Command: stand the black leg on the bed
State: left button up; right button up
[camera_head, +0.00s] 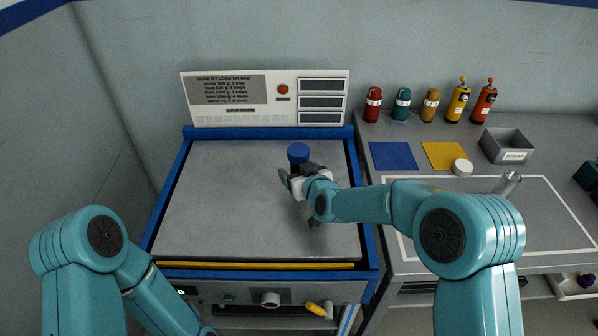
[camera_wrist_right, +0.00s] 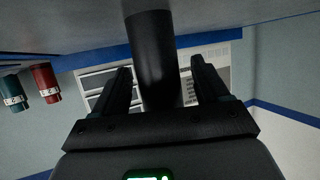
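The black leg (camera_wrist_right: 152,60) is upright at the back right of the grey bed (camera_head: 225,195), with its blue cap (camera_head: 298,152) on top in the head view. In the wrist view its lower end is at or very near the bed surface; exact contact is hard to tell. My right gripper (camera_head: 298,178) is low over the bed at the leg. Its two fingers are spread on either side of the leg, with a visible gap on one side at least. My left gripper is out of view; only its arm shows at the lower left.
A panel (camera_head: 265,98) with a red button stands behind the bed. A yellow bar (camera_head: 255,265) runs along the front edge. On the right bench are several coloured bottles (camera_head: 430,104), blue (camera_head: 393,156) and yellow (camera_head: 444,156) mats, a white disc (camera_head: 462,167) and a grey bin (camera_head: 507,145).

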jog(key=shift+r, duration=0.2)
jog(key=shift+s+d, duration=0.1)
jog(key=shift+s, duration=0.1)
jog(key=v, duration=1.1)
jog(key=shift+r+b, duration=0.2)
jog(key=shift+b, duration=0.1)
jog(key=shift+s, duration=0.2)
